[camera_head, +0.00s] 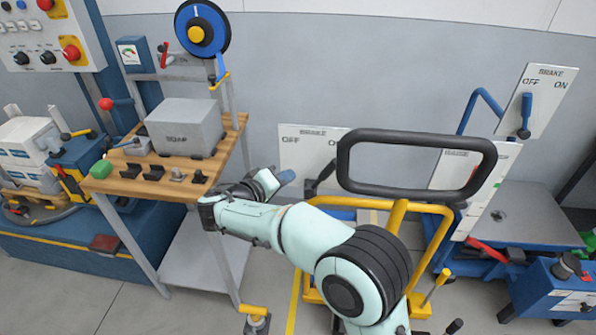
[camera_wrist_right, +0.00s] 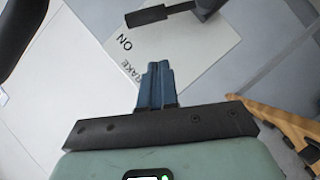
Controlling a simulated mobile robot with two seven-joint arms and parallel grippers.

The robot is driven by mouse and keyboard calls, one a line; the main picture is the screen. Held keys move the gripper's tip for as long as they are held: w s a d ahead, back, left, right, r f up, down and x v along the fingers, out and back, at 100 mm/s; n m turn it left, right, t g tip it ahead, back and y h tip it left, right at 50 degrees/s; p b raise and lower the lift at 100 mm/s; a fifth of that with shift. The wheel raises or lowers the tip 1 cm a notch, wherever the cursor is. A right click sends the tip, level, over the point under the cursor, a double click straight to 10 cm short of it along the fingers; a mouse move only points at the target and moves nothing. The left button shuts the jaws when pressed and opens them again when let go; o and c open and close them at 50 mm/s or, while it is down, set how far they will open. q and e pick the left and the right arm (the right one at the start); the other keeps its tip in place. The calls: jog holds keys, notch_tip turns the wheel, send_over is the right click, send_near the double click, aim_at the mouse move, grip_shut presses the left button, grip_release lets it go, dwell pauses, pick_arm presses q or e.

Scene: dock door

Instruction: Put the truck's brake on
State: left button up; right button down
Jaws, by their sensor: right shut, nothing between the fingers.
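A white brake plate (camera_head: 300,150) marked OFF at left and ON at right stands behind the truck's black loop handle (camera_head: 418,137). A dark lever (camera_head: 318,182) shows at its lower right, partly hidden by the loop. My right gripper (camera_head: 287,177) is left of the lever, with its blue fingers shut and empty. In the right wrist view the shut fingers (camera_wrist_right: 157,68) point toward the plate (camera_wrist_right: 185,50), and the black lever (camera_wrist_right: 148,15) lies beyond them, apart, close to the ON mark. My left gripper is not in view.
A second brake plate (camera_head: 540,98) with a blue lever (camera_head: 525,118) stands at the right by a blue lift table (camera_head: 520,215). A wooden bench (camera_head: 205,170) with a grey box (camera_head: 185,128) is left of my arm. The truck's yellow frame (camera_head: 395,222) is close to my forearm.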

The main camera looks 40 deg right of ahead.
jog(key=shift+v, duration=1.3)
jog(key=shift+w+a, duration=0.1)
